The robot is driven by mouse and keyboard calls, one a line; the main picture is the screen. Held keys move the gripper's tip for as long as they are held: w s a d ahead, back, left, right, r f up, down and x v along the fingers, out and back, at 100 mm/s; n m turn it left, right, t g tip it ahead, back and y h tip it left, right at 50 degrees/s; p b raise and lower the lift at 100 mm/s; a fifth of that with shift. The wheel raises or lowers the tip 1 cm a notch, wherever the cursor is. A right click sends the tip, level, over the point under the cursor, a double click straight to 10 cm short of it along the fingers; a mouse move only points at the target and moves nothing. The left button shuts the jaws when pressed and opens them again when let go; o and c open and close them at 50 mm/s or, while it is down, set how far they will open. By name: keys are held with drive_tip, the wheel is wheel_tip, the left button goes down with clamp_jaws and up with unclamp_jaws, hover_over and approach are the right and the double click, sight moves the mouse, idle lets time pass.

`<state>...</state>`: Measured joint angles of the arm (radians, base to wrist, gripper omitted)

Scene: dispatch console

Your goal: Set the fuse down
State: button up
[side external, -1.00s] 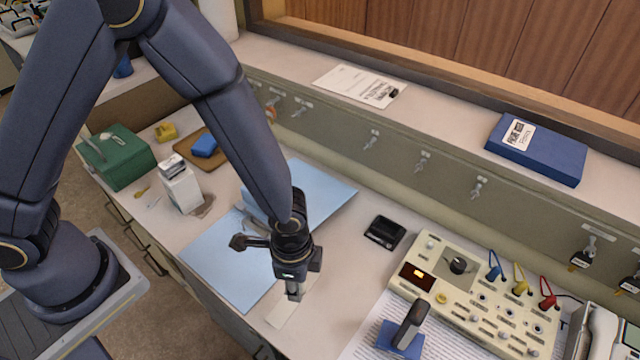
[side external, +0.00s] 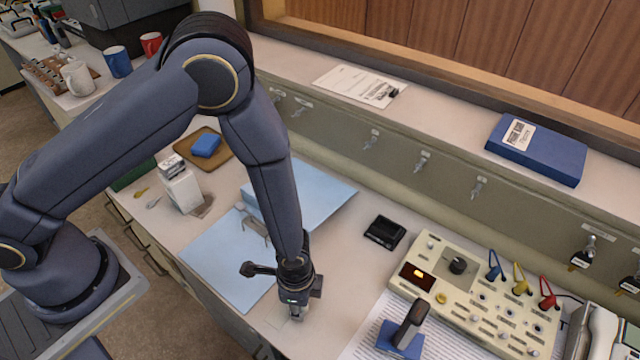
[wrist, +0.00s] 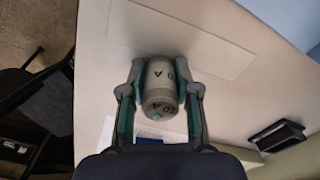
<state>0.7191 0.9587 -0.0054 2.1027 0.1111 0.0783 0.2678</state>
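The fuse (wrist: 160,88) is a grey cylinder with dark lettering, seen in the wrist view between the two fingers of my gripper (wrist: 160,75). The fingers are closed in on its two sides. In the side view my gripper (side external: 297,312) points down, low over the front part of the counter, and mostly hides the fuse. I cannot tell whether the fuse touches the counter. A pale rectangular strip (wrist: 184,40) lies on the counter just beyond the fuse in the wrist view.
A light blue mat (side external: 225,262) lies left of my gripper. A small black box (side external: 384,232) stands behind it to the right. A cream control panel (side external: 470,300) and a black handle on a blue base (side external: 400,340) are to the right. The counter's front edge is close.

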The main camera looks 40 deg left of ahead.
drive_tip(key=o, duration=0.4)
drive_tip(key=shift+r, duration=0.1)
drive_tip(key=shift+r, duration=0.25)
wheel_tip(320, 180, up, 12)
drive_tip(key=shift+f, duration=0.15)
drive_tip(key=w+a+r+n+t, duration=0.1)
drive_tip(key=w+a+r+n, duration=0.1)
drive_tip(key=a+r, duration=0.35)
drive_tip(key=w+a+r+n+t, duration=0.1)
drive_tip(key=w+a+r+n, duration=0.15)
drive_tip(key=r, duration=0.55)
drive_tip(key=s+a+r+n+t, duration=0.3)
drive_tip(key=s+a+r+n, duration=0.5)
drive_tip(key=a+r, duration=0.4)
drive_tip(key=shift+s+a+r+t, duration=0.35)
drive_tip(key=shift+s+a, duration=0.35)
drive_tip(key=shift+a, duration=0.25)
